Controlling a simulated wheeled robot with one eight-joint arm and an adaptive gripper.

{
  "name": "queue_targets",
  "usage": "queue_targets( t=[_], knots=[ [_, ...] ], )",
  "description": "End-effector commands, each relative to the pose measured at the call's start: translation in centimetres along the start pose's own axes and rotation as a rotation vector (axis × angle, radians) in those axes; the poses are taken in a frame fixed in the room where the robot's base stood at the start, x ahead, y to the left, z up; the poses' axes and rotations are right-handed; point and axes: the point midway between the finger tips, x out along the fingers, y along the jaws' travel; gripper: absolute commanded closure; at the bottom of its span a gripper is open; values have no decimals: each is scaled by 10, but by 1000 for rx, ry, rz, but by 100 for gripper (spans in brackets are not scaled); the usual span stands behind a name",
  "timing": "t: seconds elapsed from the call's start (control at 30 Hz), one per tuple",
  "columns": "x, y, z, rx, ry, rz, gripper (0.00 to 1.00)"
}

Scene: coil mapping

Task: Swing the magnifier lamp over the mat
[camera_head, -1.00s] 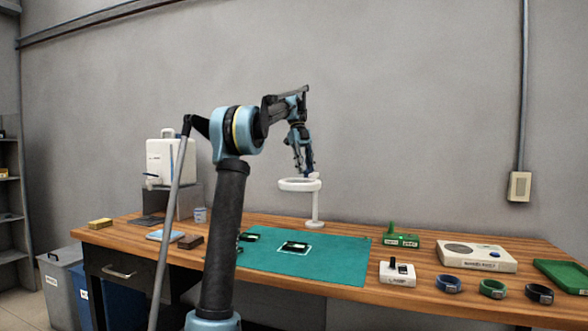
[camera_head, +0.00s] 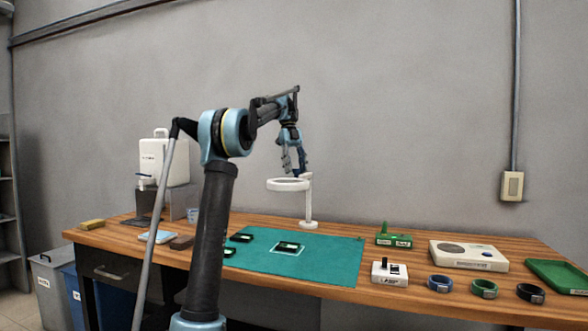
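The white magnifier lamp stands at the back of the bench, its ring head (camera_head: 288,185) level and reaching left from the top of its upright post (camera_head: 308,205). The ring hangs above the far edge of the teal mat (camera_head: 325,263). My gripper (camera_head: 294,168) points down just above the ring, close to where it joins the post. Contact with the lamp cannot be made out, and the fingers are too small to tell whether they are open or shut.
Small dark boards lie on the mat, one (camera_head: 289,247) inside a pale outline. To the right are a white switch box (camera_head: 389,273), a green device (camera_head: 394,237), a white unit (camera_head: 468,255), several coil rings and a green tray (camera_head: 560,275). A white container (camera_head: 163,160) stands left.

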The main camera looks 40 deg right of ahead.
Motion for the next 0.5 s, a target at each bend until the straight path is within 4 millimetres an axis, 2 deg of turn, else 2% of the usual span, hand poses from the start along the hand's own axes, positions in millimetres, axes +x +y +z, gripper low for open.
queue_targets(
  t=[0.27, 0.5],
  knots=[
    [-4, 0, 0, 0, 1, 1, 54],
    [-31, 1, 2, -1, 1, 1, 54]
  ],
)
